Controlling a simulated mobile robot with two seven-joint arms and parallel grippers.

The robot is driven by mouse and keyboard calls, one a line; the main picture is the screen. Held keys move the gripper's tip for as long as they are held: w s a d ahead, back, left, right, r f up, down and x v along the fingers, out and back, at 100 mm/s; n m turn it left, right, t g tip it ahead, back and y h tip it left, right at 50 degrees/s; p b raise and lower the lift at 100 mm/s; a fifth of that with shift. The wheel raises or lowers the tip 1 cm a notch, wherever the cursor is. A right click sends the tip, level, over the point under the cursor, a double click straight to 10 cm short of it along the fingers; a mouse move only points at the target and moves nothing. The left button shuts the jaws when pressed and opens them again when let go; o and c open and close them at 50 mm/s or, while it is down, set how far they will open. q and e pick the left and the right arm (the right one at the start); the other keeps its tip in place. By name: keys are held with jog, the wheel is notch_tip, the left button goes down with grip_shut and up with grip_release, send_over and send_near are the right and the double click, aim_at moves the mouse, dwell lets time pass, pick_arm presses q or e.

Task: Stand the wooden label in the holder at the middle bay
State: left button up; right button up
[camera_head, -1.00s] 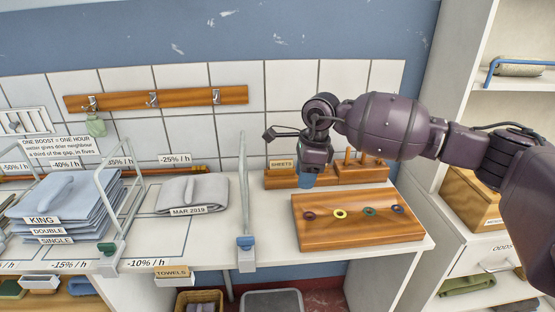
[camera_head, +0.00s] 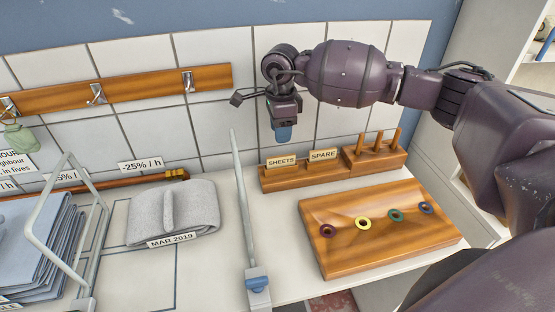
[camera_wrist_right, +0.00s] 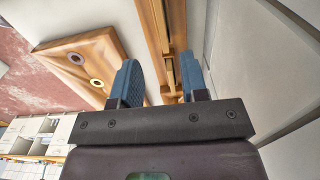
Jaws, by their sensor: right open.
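Two small wooden labels stand upright in a wooden rack (camera_head: 285,184) at the back of the worktop: the SHEETS label (camera_head: 281,161) and, to its right, the SPARE label (camera_head: 323,155). My right gripper (camera_head: 284,134) is above and behind the SHEETS label in the head view, open and apart from it. In the right wrist view its blue fingers (camera_wrist_right: 163,80) are spread on either side of the rack's strip (camera_wrist_right: 160,40), with nothing gripped between them. I cannot make out an empty label holder at the middle bay. My left gripper is not in view.
A pegged wooden block (camera_head: 375,155) adjoins the rack. A wooden board with coloured rings (camera_head: 375,245) lies in front. A tall grey divider (camera_head: 243,215) stands left of it, beside folded grey cloth (camera_head: 172,210). A wire frame (camera_head: 50,220) stands by blue linen.

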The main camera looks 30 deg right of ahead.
aim_at(281, 156)
notch_tip(281, 156, down, 5)
jog(key=shift+f, duration=0.1)
notch_tip(281, 156, down, 4)
jog(key=shift+w+d+f+p, duration=0.15)
jog(key=shift+f+p, duration=0.1)
jog(key=shift+p, duration=0.15)
jog(key=c, duration=0.7)
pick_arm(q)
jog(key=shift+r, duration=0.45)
pick_arm(e)
grip_shut()
